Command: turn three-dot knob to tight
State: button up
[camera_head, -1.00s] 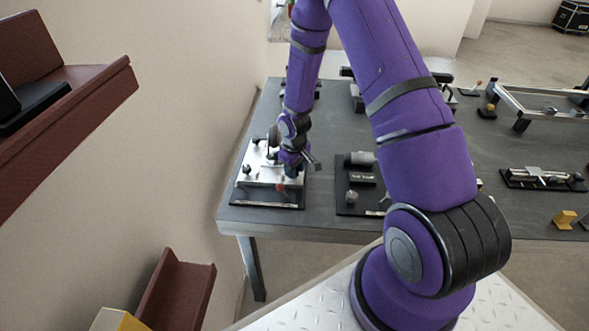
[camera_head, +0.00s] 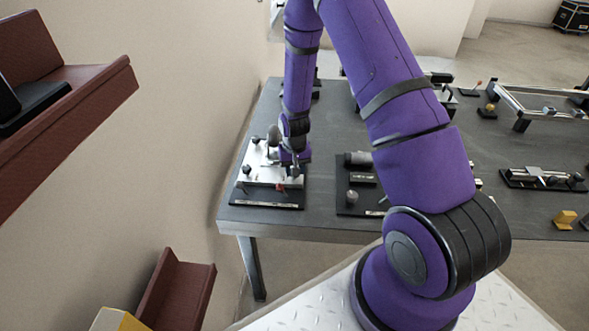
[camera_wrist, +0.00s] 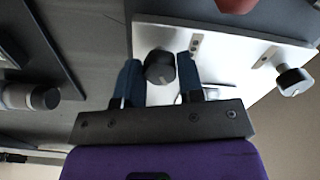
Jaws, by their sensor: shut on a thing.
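A pale metal panel (camera_head: 262,174) on a black base lies at the near left corner of the dark table. My gripper (camera_wrist: 158,75) has its two dark blue fingers closed on the sides of a dark round knob (camera_wrist: 160,68), which stands on the white panel (camera_wrist: 220,50). A second dark knob (camera_wrist: 293,80) stands to the right, apart from my fingers. Small marks (camera_wrist: 195,42) show on the panel beside the knobs, but their dots are too small to count. In the head view my gripper (camera_head: 295,172) points down at the panel's right side, its fingertips hard to make out.
A red part (camera_head: 281,187) sits at the panel's front edge; it also shows in the wrist view (camera_wrist: 236,5). Another black fixture (camera_head: 357,195) stands to the right, with bare table between. A wall runs close on the left. A dark red shelf (camera_head: 70,100) juts out there.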

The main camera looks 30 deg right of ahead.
dwell(0.4)
jog(key=o, duration=0.9)
notch_tip(320, 180, up, 11)
jog(key=shift+f, duration=0.1)
dwell(0.4)
